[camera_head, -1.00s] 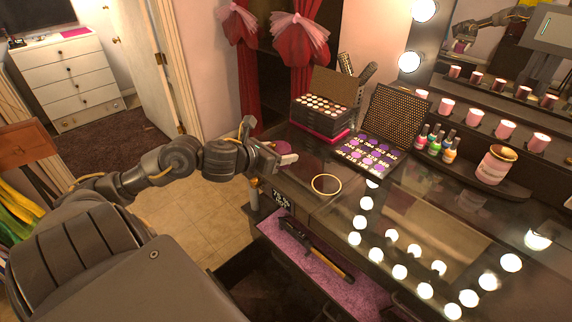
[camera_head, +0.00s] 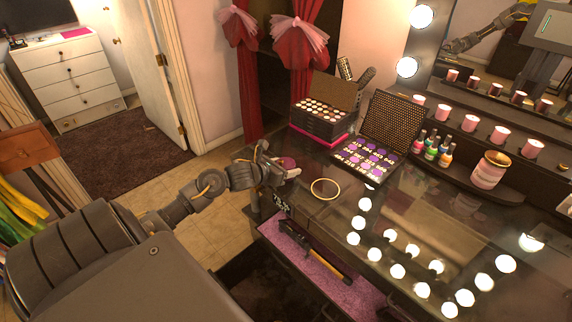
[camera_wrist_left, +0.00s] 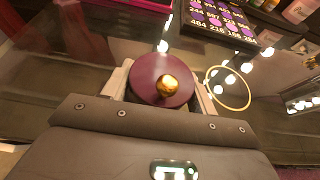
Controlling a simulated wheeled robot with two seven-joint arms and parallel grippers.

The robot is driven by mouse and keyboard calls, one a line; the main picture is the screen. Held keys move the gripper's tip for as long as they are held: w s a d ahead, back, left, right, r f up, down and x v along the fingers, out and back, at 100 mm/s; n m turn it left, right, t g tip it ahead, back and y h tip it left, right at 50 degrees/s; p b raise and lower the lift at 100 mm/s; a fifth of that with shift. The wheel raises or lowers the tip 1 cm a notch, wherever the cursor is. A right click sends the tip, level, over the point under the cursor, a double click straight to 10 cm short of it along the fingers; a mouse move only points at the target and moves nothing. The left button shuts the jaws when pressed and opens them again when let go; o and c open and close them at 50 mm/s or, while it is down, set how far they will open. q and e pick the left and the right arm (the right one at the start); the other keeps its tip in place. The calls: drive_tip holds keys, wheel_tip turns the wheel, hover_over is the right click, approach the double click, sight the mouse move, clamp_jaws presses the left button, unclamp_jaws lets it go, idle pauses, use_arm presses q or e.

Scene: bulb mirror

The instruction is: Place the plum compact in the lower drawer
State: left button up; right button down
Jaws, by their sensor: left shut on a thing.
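The plum compact (camera_wrist_left: 150,72) is a round, dark plum disc with a gold knob-like spot on top. In the left wrist view it sits between the two pale fingers of my left gripper (camera_wrist_left: 163,88), which is shut on it. In the head view the compact (camera_head: 286,162) shows partly behind my left gripper (camera_head: 280,168), at the left end of the dark vanity top. I cannot tell whether it still touches the top. A drawer with purple lining (camera_head: 345,297) stands open under the vanity top, holding a black and yellow styling tool (camera_head: 328,264). My right gripper is out of view.
A gold ring (camera_head: 324,189) lies right of the gripper on the glossy vanity top (camera_head: 300,205). Behind stand a make-up box (camera_head: 322,118), an open palette (camera_head: 366,158), nail polishes (camera_head: 432,147) and a pink jar (camera_head: 490,170). Bulbs line the mirror.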

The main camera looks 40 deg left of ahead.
use_arm(q)
drive_tip(key=shift+f, duration=0.1)
drive_tip(key=shift+f+b, duration=0.2)
drive_tip(key=shift+b, duration=0.15)
drive_tip(key=o, duration=1)
drive_tip(key=shift+o, duration=0.3)
drive_tip(key=shift+r, duration=0.15)
